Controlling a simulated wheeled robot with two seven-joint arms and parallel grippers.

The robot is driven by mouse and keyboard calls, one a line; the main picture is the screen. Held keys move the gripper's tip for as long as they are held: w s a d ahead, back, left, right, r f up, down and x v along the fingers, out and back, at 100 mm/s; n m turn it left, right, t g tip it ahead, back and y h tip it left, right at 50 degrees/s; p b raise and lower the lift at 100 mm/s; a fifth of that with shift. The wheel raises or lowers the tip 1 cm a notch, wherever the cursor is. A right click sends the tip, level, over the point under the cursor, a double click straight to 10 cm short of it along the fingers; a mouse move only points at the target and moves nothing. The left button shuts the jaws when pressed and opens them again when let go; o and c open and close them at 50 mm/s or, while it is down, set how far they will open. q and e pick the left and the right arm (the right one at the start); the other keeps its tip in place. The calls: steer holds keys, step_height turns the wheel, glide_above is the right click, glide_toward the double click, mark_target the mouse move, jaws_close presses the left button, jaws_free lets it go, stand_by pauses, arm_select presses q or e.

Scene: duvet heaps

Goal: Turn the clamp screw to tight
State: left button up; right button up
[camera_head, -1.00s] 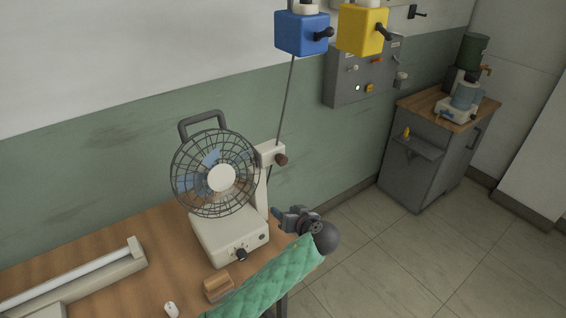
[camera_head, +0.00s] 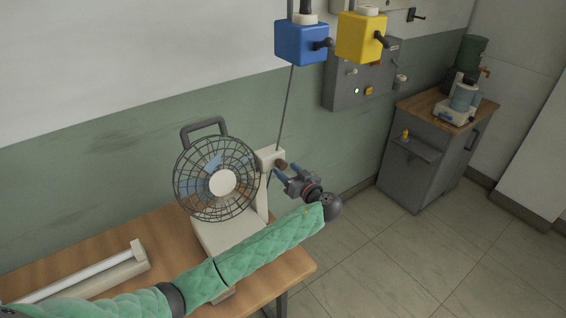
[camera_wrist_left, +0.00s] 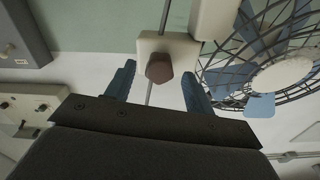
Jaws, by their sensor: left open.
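The clamp screw is a brown knob (camera_head: 282,164) on a cream clamp block (camera_head: 268,158) that sits on a thin upright rod, beside the fan. In the left wrist view the brown knob (camera_wrist_left: 159,68) lies between the two blue fingers, on the cream block (camera_wrist_left: 176,48). My left gripper (camera_head: 287,174) is open, with its fingertips close to the knob on either side in the wrist view. Whether the fingers touch the knob cannot be told. My right gripper is not in view.
A caged fan (camera_head: 218,180) stands on the wooden table (camera_head: 120,238) just left of the clamp. A blue box (camera_head: 300,42) and a yellow box (camera_head: 361,38) hang above. A grey control panel (camera_head: 343,88) is on the wall.

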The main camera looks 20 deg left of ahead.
arm_select(q)
steer(key=shift+p+x, duration=0.65)
steer(key=shift+x, duration=0.8)
steer(key=shift+c, duration=0.4)
